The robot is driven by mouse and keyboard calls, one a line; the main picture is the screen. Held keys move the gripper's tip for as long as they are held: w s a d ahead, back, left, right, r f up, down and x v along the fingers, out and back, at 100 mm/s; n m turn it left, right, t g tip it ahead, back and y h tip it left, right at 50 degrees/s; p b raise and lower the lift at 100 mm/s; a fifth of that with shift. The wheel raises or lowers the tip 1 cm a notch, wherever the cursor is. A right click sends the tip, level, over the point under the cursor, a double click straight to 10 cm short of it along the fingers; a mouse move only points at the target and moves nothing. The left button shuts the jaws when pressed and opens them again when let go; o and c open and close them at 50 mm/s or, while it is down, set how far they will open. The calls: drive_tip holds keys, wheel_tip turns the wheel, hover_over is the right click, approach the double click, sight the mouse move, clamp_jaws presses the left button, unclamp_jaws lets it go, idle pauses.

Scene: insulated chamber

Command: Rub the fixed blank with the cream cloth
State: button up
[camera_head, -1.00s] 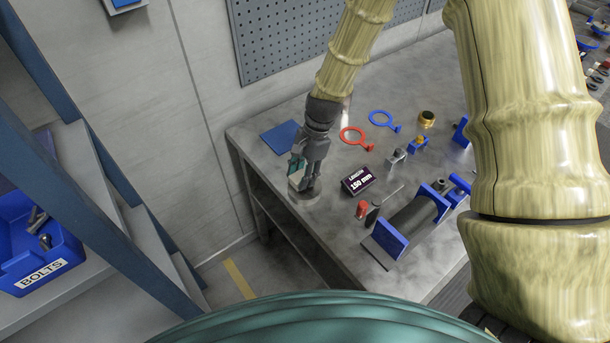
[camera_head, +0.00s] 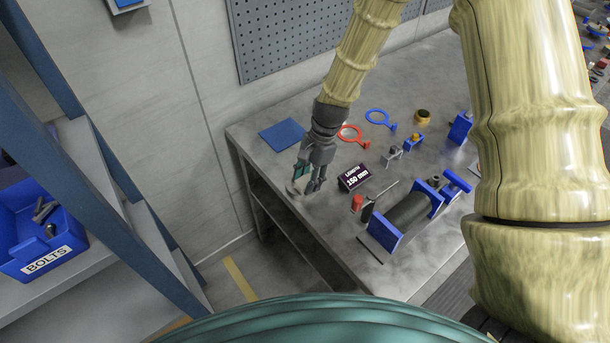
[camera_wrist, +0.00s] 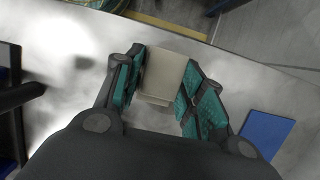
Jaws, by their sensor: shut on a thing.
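My gripper (camera_head: 304,187) hangs over the left end of the metal table. Its teal pads are shut on the cream cloth (camera_wrist: 163,75), which looks like a folded block between the fingers in the wrist view. In the head view only a pale bit of it (camera_head: 293,188) shows beside the fingers. A dark grey cylinder (camera_head: 408,211) held between blue end plates looks like the fixed blank. It lies to the right of my gripper and apart from it.
A black "150 mm" label block (camera_head: 354,177) and a red-topped piece (camera_head: 357,203) stand between my gripper and the cylinder. A blue bolts bin (camera_head: 40,235) sits on the left shelf.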

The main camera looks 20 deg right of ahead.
drive_tip(key=shift+s+d, duration=0.15)
drive_tip(key=shift+s, duration=0.25)
drive_tip(key=p+v, duration=0.1)
drive_tip(key=v, duration=0.1)
drive_tip(key=shift+r+p, duration=0.35)
drive_tip(key=shift+r, duration=0.15)
drive_tip(key=r+p, duration=0.4)
drive_tip(key=r, duration=0.1)
drive_tip(key=shift+a+r, duration=0.2)
drive_tip(key=shift+a, duration=0.1)
drive_tip(key=shift+s, duration=0.1)
drive_tip(key=shift+f, duration=0.1)
